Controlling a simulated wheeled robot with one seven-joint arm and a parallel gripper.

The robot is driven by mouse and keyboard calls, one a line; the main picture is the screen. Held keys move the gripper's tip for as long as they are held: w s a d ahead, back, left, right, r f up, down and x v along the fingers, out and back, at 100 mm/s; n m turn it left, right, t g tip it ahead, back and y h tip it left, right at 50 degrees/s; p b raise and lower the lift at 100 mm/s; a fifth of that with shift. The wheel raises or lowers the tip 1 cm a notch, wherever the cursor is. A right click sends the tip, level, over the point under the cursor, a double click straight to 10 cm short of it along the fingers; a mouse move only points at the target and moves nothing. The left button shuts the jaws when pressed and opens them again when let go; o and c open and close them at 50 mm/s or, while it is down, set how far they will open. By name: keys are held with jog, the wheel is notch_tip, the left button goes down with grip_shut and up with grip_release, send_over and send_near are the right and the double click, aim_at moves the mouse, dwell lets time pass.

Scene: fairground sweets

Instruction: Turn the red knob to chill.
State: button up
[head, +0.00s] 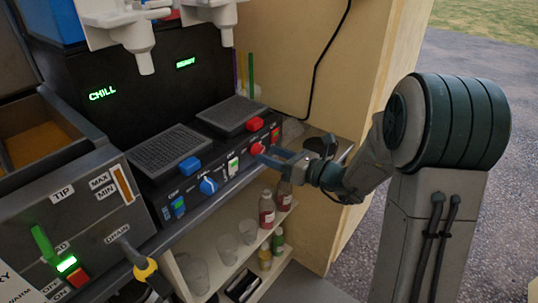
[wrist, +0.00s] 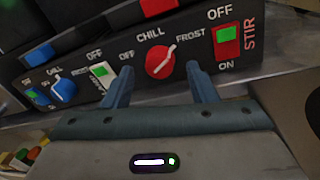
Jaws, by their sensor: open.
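The red knob (wrist: 158,62) is on the machine's dark front panel, with OFF at its left, CHILL above and FROST at its right. Its white pointer line slants to the upper right, between CHILL and FROST. In the head view the red knob (head: 257,149) is partly behind my gripper (head: 266,156). My gripper (wrist: 160,69) is open, one blue finger on each side of the knob with gaps to both. I cannot tell whether the fingertips reach as deep as the knob.
A red-green STIR switch (wrist: 227,42) is right of the knob. A white-green switch (wrist: 101,73) and a blue knob (wrist: 64,90) are left. Bottles (head: 267,210) stand on a shelf below. Green CHILL lettering (head: 103,93) glows on the machine.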

jog(key=shift+x, duration=0.75)
jog(key=c, duration=1)
jog(key=shift+o, duration=0.2)
